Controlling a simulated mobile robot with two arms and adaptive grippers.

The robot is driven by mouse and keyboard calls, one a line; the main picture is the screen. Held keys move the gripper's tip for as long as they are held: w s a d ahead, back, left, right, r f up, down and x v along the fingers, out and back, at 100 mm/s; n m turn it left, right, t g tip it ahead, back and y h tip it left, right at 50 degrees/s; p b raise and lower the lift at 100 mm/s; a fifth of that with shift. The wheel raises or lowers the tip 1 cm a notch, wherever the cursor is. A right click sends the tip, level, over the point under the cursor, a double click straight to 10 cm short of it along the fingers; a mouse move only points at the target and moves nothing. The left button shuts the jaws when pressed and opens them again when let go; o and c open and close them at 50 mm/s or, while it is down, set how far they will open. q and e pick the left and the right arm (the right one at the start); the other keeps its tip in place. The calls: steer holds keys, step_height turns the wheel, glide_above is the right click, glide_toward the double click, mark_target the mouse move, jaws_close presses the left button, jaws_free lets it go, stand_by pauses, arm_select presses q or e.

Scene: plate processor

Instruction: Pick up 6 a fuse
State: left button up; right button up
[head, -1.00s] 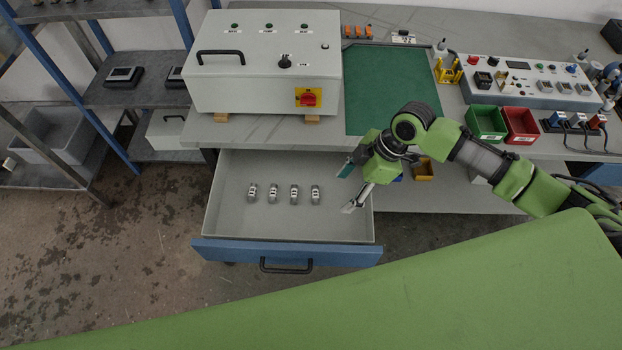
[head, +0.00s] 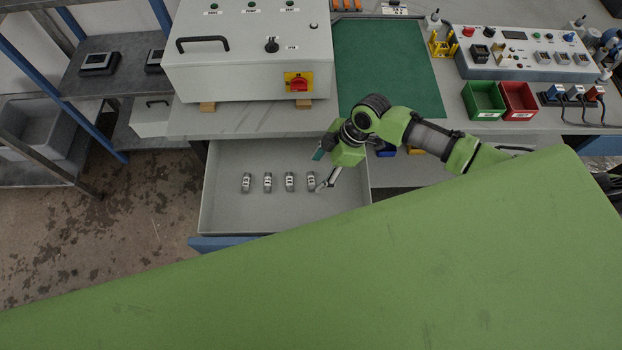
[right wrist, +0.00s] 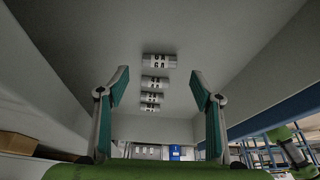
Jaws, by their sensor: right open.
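Several small grey-white fuses stand in a row on the floor of the open drawer (head: 215,215). The rightmost fuse (head: 311,180) is closest to my right gripper (head: 321,170). The other fuses, including the leftmost one (head: 246,182), lie to its left. My right gripper is open and empty, reaching into the drawer from the right, beside the rightmost fuse. In the right wrist view the fuses line up beyond the spread fingers (right wrist: 160,86), with the nearest fuse (right wrist: 158,61) roughly centred between them and apart from them. My left gripper is not in view.
A grey control cabinet (head: 245,60) stands on the workbench above the drawer. A green mat (head: 388,70), a green bin (head: 484,100) and a red bin (head: 518,100) are to its right. The drawer's walls surround the fuses; its left floor is clear.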

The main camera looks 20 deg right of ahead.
mark_target(311, 180)
steer(key=p+x, duration=0.1)
steer(key=x, duration=0.3)
steer(key=shift+r, duration=0.1)
steer(key=shift+w+a+f, duration=0.1)
steer(key=shift+a+f, duration=0.1)
steer(key=shift+f, duration=0.25)
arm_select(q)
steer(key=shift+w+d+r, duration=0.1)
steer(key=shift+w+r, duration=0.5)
arm_select(e)
steer(key=shift+c, duration=1.1)
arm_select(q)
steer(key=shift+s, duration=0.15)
arm_select(e)
steer(key=c, duration=1)
